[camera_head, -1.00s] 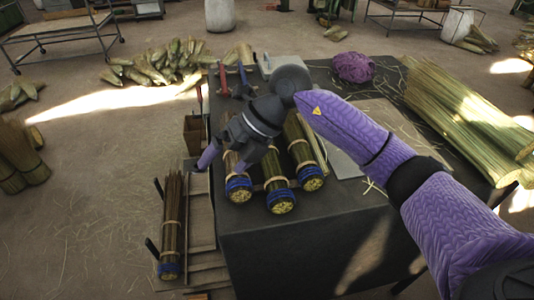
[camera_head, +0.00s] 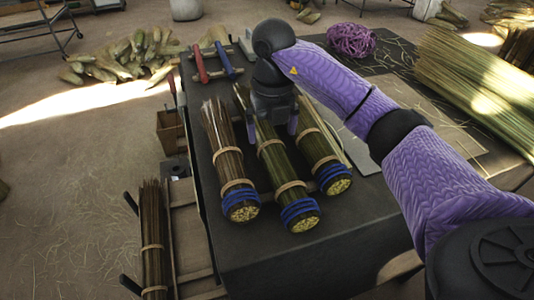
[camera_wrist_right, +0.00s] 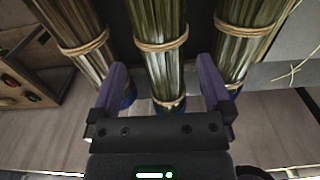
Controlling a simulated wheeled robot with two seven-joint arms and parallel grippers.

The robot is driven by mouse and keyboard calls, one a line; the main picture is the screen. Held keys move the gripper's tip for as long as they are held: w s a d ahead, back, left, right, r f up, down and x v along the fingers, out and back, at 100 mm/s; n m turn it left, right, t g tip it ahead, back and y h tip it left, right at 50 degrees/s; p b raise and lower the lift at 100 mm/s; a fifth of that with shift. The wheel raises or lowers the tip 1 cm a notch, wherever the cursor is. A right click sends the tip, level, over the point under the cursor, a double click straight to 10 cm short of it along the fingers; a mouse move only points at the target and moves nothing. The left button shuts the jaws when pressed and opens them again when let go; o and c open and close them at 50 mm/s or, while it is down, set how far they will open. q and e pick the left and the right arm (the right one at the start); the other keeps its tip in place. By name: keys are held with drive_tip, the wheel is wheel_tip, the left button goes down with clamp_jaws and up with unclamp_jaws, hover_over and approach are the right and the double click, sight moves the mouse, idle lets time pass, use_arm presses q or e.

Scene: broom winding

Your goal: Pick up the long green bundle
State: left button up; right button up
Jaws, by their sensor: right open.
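Three bundles lie side by side on the dark table. The long green bundle (camera_head: 271,160) is in the middle, with tan ties and blue bands at its near end; it also shows in the right wrist view (camera_wrist_right: 160,62). A brown bundle (camera_head: 222,140) lies to its left and a shorter green bundle (camera_head: 317,145) to its right. My right gripper (camera_head: 272,129) is open above the middle bundle, pointing down. In the right wrist view its fingers (camera_wrist_right: 160,84) stand on either side of that bundle, with gaps visible. Contact cannot be told. My left gripper is out of view.
The dark table (camera_head: 265,252) has bare room in front of the bundles. Loose straw (camera_head: 470,85) lies at the right, with a purple twine ball (camera_head: 351,40) behind. Red and blue handled tools (camera_head: 213,62) lie at the back left. Another bundle (camera_head: 153,240) lies in a low rack at left.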

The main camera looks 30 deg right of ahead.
wheel_tip(320, 180, down, 7)
drive_tip(key=shift+s+r+p, duration=0.1)
drive_tip(key=shift+s+p, duration=0.05)
drive_tip(key=shift+p, duration=0.55)
drive_tip(key=c, duration=1.2)
drive_tip(key=shift+o, duration=0.2)
wheel_tip(320, 180, up, 10)
drive_tip(key=shift+b, duration=0.3)
